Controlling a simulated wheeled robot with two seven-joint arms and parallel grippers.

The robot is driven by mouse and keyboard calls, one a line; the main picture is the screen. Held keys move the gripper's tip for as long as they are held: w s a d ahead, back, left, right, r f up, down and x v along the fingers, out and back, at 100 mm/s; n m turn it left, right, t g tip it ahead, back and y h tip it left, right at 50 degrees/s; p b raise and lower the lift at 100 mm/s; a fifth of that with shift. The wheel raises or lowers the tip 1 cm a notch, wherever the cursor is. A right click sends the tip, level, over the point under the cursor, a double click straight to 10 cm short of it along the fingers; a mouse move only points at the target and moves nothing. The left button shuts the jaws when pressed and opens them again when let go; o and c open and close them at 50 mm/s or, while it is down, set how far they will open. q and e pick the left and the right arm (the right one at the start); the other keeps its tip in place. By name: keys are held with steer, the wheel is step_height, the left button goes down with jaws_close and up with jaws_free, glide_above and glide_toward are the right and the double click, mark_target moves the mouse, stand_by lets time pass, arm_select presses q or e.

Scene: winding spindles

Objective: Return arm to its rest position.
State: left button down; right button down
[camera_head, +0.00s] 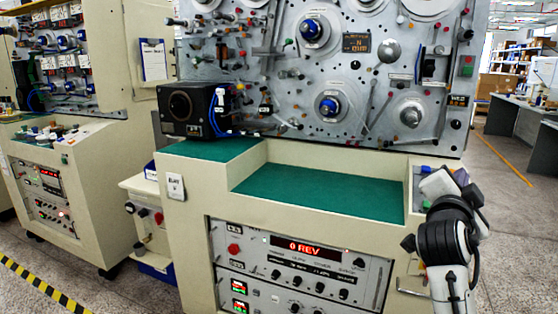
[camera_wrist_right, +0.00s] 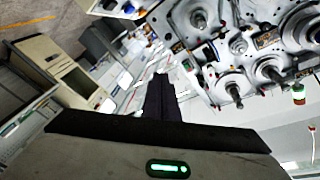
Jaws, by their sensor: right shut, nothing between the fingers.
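My right arm (camera_head: 447,245) rises at the lower right of the head view, in front of the right end of the winding machine (camera_head: 190,240). Its white and black wrist is bent, and the right gripper (camera_head: 438,184) is at its top, small and partly hidden. In the right wrist view the dark fingers of the right gripper (camera_wrist_right: 160,85) lie together with nothing between them. The machine's spindles (camera_wrist_right: 230,85) appear tilted beyond the fingers, clear of them. My left arm and left gripper are not in view.
The green shelf (camera_head: 320,193) of the machine is bare. Its upright panel (camera_head: 352,60) carries several spindles and rollers. A black box (camera_head: 188,108) stands at the left. A second machine (camera_head: 75,165) is further left. Open floor (camera_head: 510,220) lies at the right.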

steer(key=w+d+f+n+g, duration=0.2)
steer(key=w+d+f+n, duration=0.1)
steer(key=d+f, duration=0.4)
steer(key=w+d+f+n+g, duration=0.1)
steer(key=w+d+f+n, duration=0.2)
steer(key=f, duration=0.6)
steer(key=w+a+n+t+y, duration=0.65)
steer(key=a+n+y, duration=0.45)
steer(key=a+n, duration=0.25)
steer(key=s+a+f+g, duration=0.2)
steer(key=s+a+f, duration=0.15)
steer(key=f, duration=0.45)
steer(key=s+a+f+g+y, duration=0.1)
steer(key=s+a+f+g, duration=0.1)
steer(key=s+a+f, duration=0.55)
steer(key=s+a+f+g+y, duration=0.1)
steer(key=s+a+f+y, duration=0.15)
steer(key=s+f, duration=0.9)
steer(key=s+a+f+g, duration=0.1)
steer(key=s+a+f, duration=0.1)
steer(key=s, duration=0.5)
steer(key=s+a+f+g, duration=0.1)
steer(key=s+a+f, duration=0.2)
steer(key=s, duration=0.4)
steer(key=s+a+f+g, duration=0.1)
steer(key=s+a+f, duration=0.1)
steer(key=s, duration=0.5)
steer(key=shift+s+a+f+g, duration=0.25)
steer(key=shift+a+f+g, duration=0.1)
steer(key=shift+a+f, duration=0.05)
